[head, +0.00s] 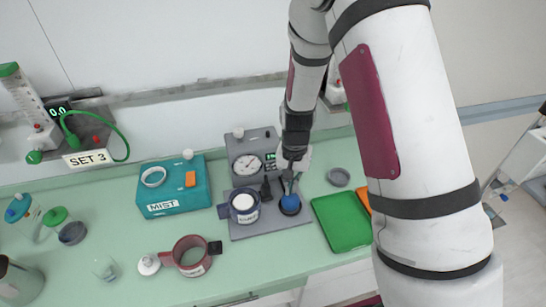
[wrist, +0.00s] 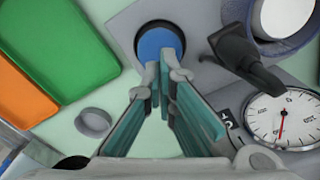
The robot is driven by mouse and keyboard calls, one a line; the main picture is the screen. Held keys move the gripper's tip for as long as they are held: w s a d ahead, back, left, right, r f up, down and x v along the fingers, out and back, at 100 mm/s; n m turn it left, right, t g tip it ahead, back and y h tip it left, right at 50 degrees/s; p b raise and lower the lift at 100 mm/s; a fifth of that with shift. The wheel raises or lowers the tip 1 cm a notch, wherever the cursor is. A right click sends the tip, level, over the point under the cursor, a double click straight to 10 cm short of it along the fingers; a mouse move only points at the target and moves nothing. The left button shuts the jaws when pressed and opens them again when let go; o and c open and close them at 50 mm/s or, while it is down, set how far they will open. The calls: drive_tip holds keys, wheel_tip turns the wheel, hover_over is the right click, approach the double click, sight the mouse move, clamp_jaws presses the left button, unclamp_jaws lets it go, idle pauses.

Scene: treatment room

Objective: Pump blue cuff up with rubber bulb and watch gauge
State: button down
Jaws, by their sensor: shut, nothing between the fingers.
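The blue rubber bulb (head: 290,204) sits in a dark round holder on a grey base plate; it also shows in the wrist view (wrist: 158,42). My gripper (head: 290,182) is above it, pointing down, fingers shut with nothing between them. In the wrist view the fingertips (wrist: 160,75) overlap the bulb's near edge; I cannot tell whether they touch it. The dark blue cuff (head: 233,213) stands left of the bulb around a white cylinder. The round gauge (head: 248,165) is on the grey unit behind; in the wrist view its dial (wrist: 290,115) has a red needle.
A black upright part (wrist: 240,52) stands between bulb and cuff. A green tray (head: 343,221) lies close on the right, with an orange one beside it. A grey round dish (head: 339,177) is behind. A teal MIST box (head: 172,188) and dark red cuff (head: 190,256) are left.

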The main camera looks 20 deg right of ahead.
drive_tip(key=shift+r+p, duration=0.7)
drive_tip(key=shift+r, duration=2.3)
drive_tip(key=s+r+n+t+b, duration=0.1)
drive_tip(key=s+r, duration=0.1)
drive_tip(key=r, duration=0.6)
drive_tip(key=s+r+n+t+b, duration=0.1)
drive_tip(key=s+r+n, duration=0.15)
drive_tip(key=r, duration=0.65)
drive_tip(key=s+r+n+t+b, duration=0.1)
drive_tip(key=s+r, duration=0.2)
drive_tip(key=s, duration=0.4)
drive_tip(key=s+r+n+t+b, duration=0.1)
drive_tip(key=s+r+t+b, duration=0.1)
drive_tip(key=s, duration=0.4)
drive_tip(key=shift+s+r+t, duration=0.3)
drive_tip(key=shift+s+r, duration=0.05)
drive_tip(key=shift+r, duration=0.45)
drive_tip(key=shift+n, duration=0.25)
idle(0.9)
